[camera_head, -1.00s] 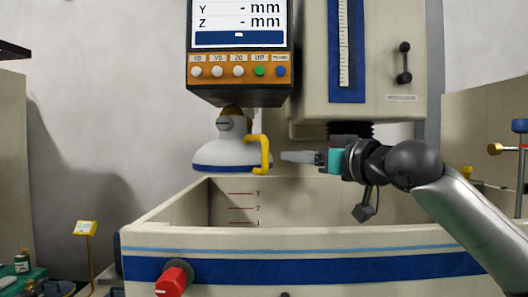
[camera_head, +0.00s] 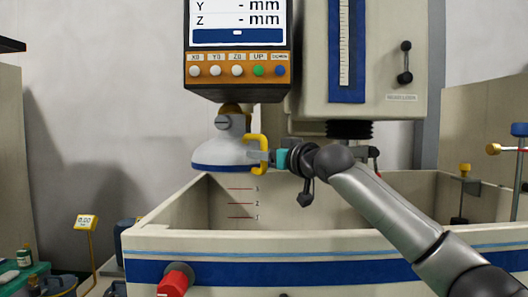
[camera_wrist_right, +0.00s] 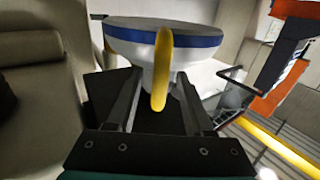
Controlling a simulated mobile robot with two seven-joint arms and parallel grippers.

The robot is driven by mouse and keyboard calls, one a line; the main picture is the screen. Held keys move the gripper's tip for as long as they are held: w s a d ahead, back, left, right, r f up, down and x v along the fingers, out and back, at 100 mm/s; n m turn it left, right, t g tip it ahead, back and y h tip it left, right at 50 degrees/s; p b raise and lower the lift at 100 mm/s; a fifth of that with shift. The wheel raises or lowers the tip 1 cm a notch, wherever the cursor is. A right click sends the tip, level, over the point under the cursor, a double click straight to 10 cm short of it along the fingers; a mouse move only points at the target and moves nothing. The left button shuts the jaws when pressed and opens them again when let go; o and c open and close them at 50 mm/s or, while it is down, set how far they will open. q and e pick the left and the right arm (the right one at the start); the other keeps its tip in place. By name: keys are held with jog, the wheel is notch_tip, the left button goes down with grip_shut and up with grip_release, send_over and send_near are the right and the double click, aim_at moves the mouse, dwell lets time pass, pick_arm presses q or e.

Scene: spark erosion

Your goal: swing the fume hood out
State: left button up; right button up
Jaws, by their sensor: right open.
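The fume hood (camera_head: 222,150) is a white dome with a blue rim and a yellow handle (camera_head: 264,153) on its right side. It hangs below the display box, over the left back part of the tank. My right gripper (camera_head: 265,156) is at the handle in the head view. In the right wrist view the handle (camera_wrist_right: 162,70) stands between the two open fingers (camera_wrist_right: 158,100), with the hood (camera_wrist_right: 140,35) just beyond. The fingers look apart from the handle, but I cannot tell for sure about contact. My left gripper is not in view.
The beige tank (camera_head: 330,240) with a blue band lies below, with a red knob (camera_head: 175,280) on its front. The display box (camera_head: 238,70) hangs above the hood. The machine head (camera_head: 372,110) stands to the right. Rods with clamps (camera_head: 508,150) stand at far right.

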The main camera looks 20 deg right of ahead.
jog(key=shift+c, duration=0.4)
grip_shut()
dwell(1.1)
